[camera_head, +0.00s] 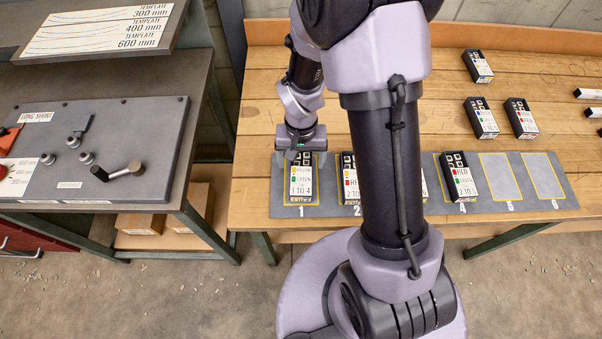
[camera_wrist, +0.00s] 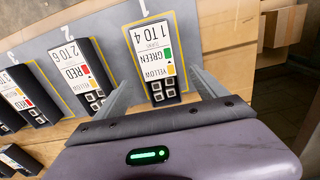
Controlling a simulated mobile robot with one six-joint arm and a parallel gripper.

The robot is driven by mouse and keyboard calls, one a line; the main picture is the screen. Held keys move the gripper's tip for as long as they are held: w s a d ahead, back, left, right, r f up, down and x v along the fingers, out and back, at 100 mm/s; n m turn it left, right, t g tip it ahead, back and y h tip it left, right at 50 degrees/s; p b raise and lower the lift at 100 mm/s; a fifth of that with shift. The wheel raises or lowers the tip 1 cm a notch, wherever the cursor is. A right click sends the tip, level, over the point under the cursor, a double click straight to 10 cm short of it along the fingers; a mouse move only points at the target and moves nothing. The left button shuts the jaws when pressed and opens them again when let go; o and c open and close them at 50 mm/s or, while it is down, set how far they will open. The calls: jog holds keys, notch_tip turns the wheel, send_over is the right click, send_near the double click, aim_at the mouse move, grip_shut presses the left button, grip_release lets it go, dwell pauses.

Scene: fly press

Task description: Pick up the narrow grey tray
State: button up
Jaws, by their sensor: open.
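A long narrow grey board (camera_head: 512,206) with numbered, yellow-outlined places lies along the bench's front edge. It also shows in the wrist view (camera_wrist: 113,29). I cannot tell for sure that it is the narrow grey tray; no other clear match shows. A dark box labelled yellow, green, 1 to 4 (camera_head: 301,182) stands on place 1. My gripper (camera_head: 300,152) is over the back end of that box. In the wrist view its open fingers (camera_wrist: 163,95) lie on either side of the box (camera_wrist: 152,50), with nothing clearly held. My arm hides the board's middle.
A box labelled red, 2 to 6 (camera_wrist: 78,72) stands on place 2, and another (camera_head: 461,180) on place 4. Places 5 and 6 are empty. Several boxes (camera_head: 481,118) stand farther back. A grey-topped control panel (camera_head: 110,150) stands left, beyond a gap.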

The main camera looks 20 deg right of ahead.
aim_at(301, 170)
jog(key=f+b, duration=0.2)
jog(key=f, duration=0.3)
jog(key=shift+s+f, duration=0.15)
jog(key=shift+s, duration=0.05)
